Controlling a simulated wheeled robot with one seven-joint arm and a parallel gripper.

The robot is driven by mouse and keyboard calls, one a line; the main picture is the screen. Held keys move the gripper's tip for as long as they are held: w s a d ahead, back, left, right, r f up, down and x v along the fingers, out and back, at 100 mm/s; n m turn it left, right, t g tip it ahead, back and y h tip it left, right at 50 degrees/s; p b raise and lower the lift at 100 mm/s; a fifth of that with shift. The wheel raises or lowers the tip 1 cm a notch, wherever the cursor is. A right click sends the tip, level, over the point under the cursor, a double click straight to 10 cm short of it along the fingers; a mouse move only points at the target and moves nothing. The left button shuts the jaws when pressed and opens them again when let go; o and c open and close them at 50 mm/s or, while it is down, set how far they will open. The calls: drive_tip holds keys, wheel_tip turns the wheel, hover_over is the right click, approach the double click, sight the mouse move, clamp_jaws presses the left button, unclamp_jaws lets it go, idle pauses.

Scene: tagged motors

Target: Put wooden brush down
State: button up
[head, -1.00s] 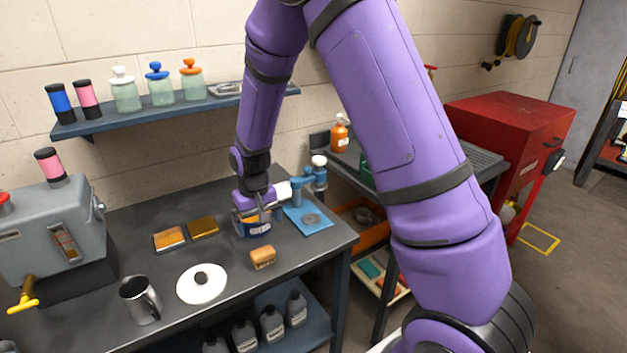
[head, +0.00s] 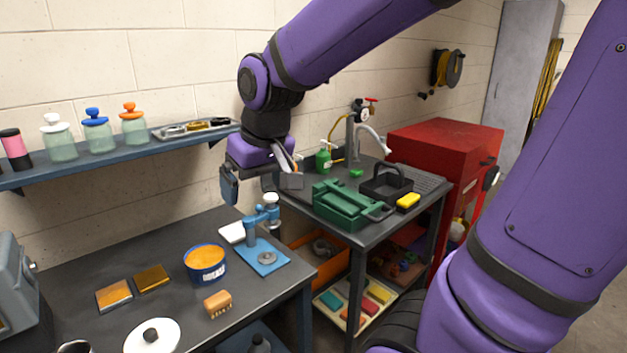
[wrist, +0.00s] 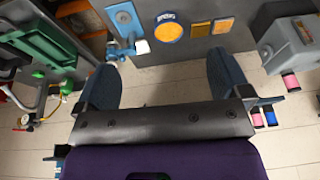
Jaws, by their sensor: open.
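The wooden brush (head: 217,303) is a small tan block with short bristles along its lower side. It rests on the dark workbench (head: 180,240) near the front edge, just in front of the blue-rimmed tub of orange stuff (head: 206,264). My gripper (head: 258,186) is open and empty, raised above the back right of the bench, well away from the brush. In the wrist view my gripper's two fingers (wrist: 163,60) stand wide apart with nothing between them. The tub also shows there (wrist: 168,26); I cannot make out the brush in that view.
A blue press (head: 264,225) stands right of the tub. Two flat metal-coloured blocks (head: 152,278) and a white lid (head: 152,337) lie to the left. A green toolbox (head: 345,205) sits on the side table. A shelf with jars (head: 96,130) hangs behind.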

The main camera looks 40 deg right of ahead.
drive_tip(key=s+d+r+t, duration=0.1)
drive_tip(key=s+r, duration=0.3)
drive_tip(key=s, duration=0.8)
drive_tip(key=shift+s+d+t, duration=0.3)
drive_tip(key=shift+d+t, duration=0.05)
drive_tip(key=shift+t, duration=0.05)
drive_tip(key=shift+o, duration=0.5)
drive_tip(key=shift+r, duration=0.1)
